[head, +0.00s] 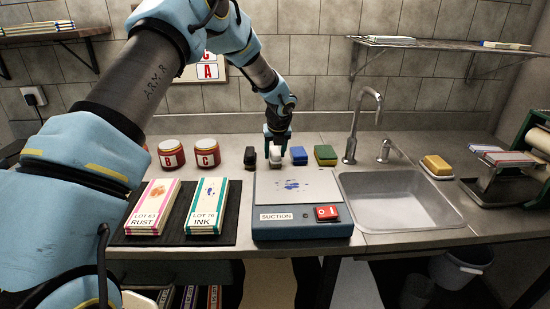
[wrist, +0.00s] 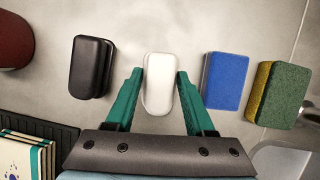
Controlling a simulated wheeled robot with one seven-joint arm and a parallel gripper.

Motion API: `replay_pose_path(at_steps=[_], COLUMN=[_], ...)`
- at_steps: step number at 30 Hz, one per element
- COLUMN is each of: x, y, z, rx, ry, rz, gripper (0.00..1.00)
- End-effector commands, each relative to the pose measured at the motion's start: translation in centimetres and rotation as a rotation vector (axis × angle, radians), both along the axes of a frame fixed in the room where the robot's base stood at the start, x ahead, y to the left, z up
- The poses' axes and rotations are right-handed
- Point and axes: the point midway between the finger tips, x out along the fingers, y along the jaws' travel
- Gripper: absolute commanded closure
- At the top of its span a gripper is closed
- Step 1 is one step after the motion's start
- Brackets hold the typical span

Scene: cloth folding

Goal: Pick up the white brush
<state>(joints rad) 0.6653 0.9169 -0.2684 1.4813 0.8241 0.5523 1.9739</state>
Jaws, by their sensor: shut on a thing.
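The white brush (wrist: 159,84) is a small rounded white block on the counter. In the wrist view it lies between the two green fingers of my gripper (wrist: 159,88), which are shut on its sides. In the head view my gripper (head: 277,138) points down behind the suction board, and the white brush (head: 277,156) shows at its tips. I cannot tell whether the brush is clear of the counter.
A black brush (wrist: 91,67) stands to the left of the white one. A blue block (wrist: 225,80) and a green-yellow sponge (wrist: 277,92) stand to the right. The suction board (head: 294,186) is in front. The sink (head: 400,200) and faucet (head: 364,125) are to the right.

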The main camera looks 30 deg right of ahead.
Motion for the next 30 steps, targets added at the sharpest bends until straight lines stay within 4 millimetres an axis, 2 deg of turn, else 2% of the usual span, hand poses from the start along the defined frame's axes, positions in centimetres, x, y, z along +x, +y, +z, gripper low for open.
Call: replay_pose_path(at_steps=[7, 10, 21, 25, 30], x=[0.0, 0.1, 0.1, 0.1, 0.0], y=[0.0, 0.0, 0.0, 0.0, 0.0], z=[0.1, 0.8, 7.5, 9.2, 10.0], rx=[-0.001, -0.003, -0.003, -0.002, 0.000], ry=[-0.001, -0.001, -0.003, -0.002, 0.000], rz=[0.000, 0.000, 0.001, 0.001, 0.000], gripper=[1.00, 1.00, 1.00, 1.00, 1.00])
